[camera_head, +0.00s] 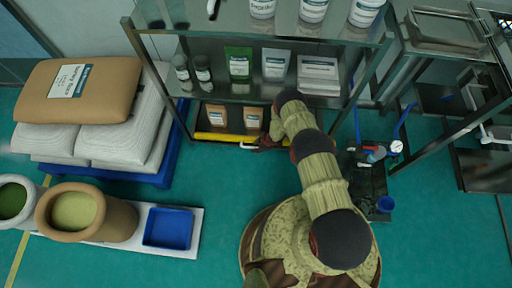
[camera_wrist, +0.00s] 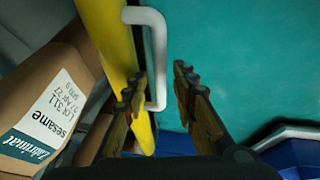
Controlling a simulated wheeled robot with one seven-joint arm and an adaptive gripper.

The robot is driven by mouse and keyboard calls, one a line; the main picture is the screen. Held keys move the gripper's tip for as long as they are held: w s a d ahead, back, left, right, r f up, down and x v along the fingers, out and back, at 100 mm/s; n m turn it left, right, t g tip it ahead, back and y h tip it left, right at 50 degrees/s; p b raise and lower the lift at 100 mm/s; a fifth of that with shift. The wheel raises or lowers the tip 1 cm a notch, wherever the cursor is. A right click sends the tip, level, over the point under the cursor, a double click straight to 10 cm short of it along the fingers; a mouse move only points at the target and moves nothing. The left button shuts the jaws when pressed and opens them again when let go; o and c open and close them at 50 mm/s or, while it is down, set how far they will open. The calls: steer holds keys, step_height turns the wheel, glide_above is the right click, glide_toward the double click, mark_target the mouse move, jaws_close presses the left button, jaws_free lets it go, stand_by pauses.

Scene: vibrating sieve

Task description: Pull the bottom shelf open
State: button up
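The bottom shelf has a yellow front edge (camera_head: 222,137) and sits low in the metal rack. A white handle (camera_wrist: 158,58) is fixed to the yellow front, which fills the left middle of the wrist view (camera_wrist: 112,40). In the head view the handle (camera_head: 248,146) shows just left of my gripper (camera_head: 262,143), which is partly hidden by my arm. In the wrist view my gripper (camera_wrist: 162,82) is open. The handle's long bar appears between its two fingers, with a visible gap to the right finger. I cannot tell whether the left finger touches the handle or the yellow front.
A brown sesame bag (camera_wrist: 45,105) stands on the bottom shelf, near the left finger. Sacks on a blue pallet (camera_head: 165,172) lie left of the rack. Valve equipment (camera_head: 375,155) stands to the right. Green floor is clear before the shelf.

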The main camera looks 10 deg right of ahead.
steer(key=c, duration=0.6)
jaws_close()
